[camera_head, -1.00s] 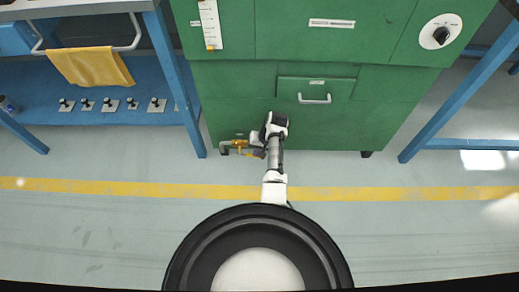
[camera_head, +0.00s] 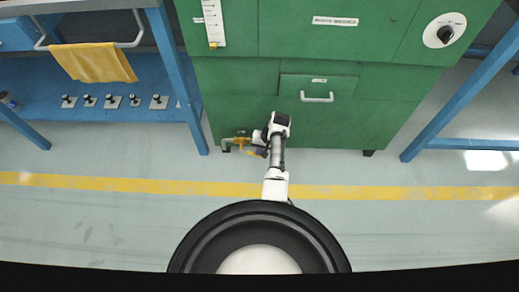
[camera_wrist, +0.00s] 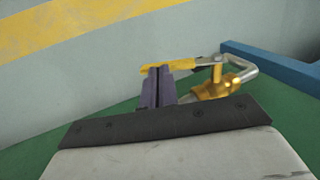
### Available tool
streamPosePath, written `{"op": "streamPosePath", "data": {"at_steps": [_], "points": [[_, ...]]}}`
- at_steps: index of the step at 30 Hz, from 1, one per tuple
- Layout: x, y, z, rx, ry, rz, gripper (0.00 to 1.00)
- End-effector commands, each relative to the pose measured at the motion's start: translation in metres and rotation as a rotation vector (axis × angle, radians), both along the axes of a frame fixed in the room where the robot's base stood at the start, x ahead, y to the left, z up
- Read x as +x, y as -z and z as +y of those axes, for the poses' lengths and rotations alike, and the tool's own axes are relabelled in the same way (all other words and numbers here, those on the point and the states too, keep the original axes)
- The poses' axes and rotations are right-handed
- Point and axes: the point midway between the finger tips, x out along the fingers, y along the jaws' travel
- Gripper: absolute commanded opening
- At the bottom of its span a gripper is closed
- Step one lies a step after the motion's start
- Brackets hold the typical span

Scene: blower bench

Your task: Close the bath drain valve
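The drain valve (camera_head: 240,142) is a brass-yellow fitting on a grey pipe at the lower left of the green cabinet front. In the wrist view its brass body (camera_wrist: 222,86) is right of centre, with a yellow-sleeved lever (camera_wrist: 182,67) reaching left from its top. My gripper (camera_wrist: 158,72) has its two dark fingers side by side with only a thin line between them. The fingertips overlap the lever's yellow sleeve in the picture; whether they touch it I cannot tell. In the head view my wrist largely hides the gripper beside the valve.
The green cabinet (camera_head: 340,125) stands close in front of me. A blue table leg (camera_head: 180,90) rises left of the valve. Another blue frame (camera_head: 450,95) is at the right. A yellow cloth (camera_head: 92,62) hangs at the left. The floor around the yellow line (camera_head: 120,186) is clear.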

Motion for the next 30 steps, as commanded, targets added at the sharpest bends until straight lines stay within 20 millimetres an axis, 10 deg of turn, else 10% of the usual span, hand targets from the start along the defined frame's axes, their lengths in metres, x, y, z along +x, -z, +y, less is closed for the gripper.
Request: {"op": "streamPosePath", "data": {"at_steps": [30], "points": [[0.0, 0.065, 0.025, 0.0, -0.002, 0.003, 0.0]]}}
